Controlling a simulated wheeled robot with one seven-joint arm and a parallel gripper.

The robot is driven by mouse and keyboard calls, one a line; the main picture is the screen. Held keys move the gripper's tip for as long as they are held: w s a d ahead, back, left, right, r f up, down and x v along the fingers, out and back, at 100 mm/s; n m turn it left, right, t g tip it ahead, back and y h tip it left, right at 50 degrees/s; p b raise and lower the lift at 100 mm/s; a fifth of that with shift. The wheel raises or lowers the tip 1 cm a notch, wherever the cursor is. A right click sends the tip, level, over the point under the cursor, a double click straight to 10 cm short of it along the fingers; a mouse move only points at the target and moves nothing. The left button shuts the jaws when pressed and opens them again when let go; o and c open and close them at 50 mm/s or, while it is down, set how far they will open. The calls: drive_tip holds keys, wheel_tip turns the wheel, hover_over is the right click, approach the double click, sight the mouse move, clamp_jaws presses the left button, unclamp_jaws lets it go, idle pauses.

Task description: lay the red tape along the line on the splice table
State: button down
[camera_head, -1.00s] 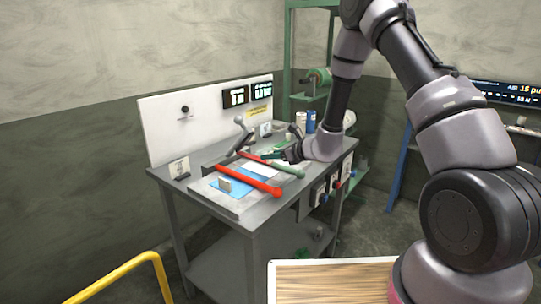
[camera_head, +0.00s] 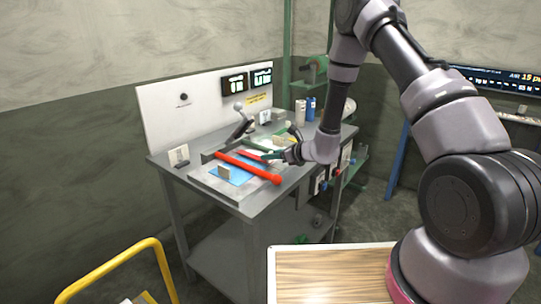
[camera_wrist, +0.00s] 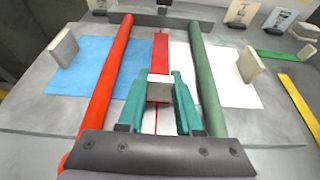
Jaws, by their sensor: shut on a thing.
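My gripper (camera_wrist: 160,95) is shut on a small grey block with a pale top (camera_wrist: 160,78), between its teal fingers. The red tape (camera_wrist: 160,52), a short flat strip, runs straight away from this block in the wrist view. A thin red line (camera_wrist: 156,121) shows below the block, between a blue sheet (camera_wrist: 80,72) and a white sheet (camera_wrist: 232,88). The strip looks in line with it; whether it touches the table is unclear. In the head view my gripper (camera_head: 275,157) is low over the splice table (camera_head: 250,206), and its fingertips are hard to make out.
A red bar (camera_wrist: 110,75) and a green bar (camera_wrist: 205,75) flank the gripper closely. Upright beige tabs stand on the blue sheet (camera_wrist: 64,48) and white sheet (camera_wrist: 250,64). Green (camera_wrist: 280,57) and yellow (camera_wrist: 300,100) strips lie to the right. A white panel (camera_head: 185,120) stands behind.

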drive_tip(key=shift+f, duration=0.45)
drive_tip(key=c, duration=0.5)
unclamp_jaws()
drive_tip(key=shift+d, duration=0.1)
drive_tip(key=v, duration=1.1)
drive_tip(key=s+a+r+n+g, duration=0.1)
drive_tip(key=s+r+n+g, duration=0.1)
drive_tip(key=s+r+n, duration=0.35)
drive_tip(key=s+r+n+g+y, duration=0.1)
drive_tip(key=s+r+n+g, duration=0.1)
drive_tip(key=r, duration=0.7)
drive_tip(key=s+a+r+n+g, duration=0.1)
drive_tip(key=s+r+n+g, duration=0.1)
drive_tip(key=s+r+n, duration=0.35)
drive_tip(key=s+d+r+n+t+h, duration=0.2)
drive_tip(key=s+d+r+n+h, duration=0.2)
drive_tip(key=s+d+r+h, duration=0.1)
drive_tip(key=s+d+r+n+t+h, duration=0.2)
drive_tip(key=s+d+r+n+h, duration=0.2)
drive_tip(key=s+d+r, duration=0.3)
drive_tip(key=d+r, duration=0.2)
drive_tip(key=d, duration=0.3)
drive_tip(key=shift+s+d+t+h, duration=0.15)
drive_tip(key=shift+s+t+h, duration=0.2)
drive_tip(key=shift+t+h, duration=0.05)
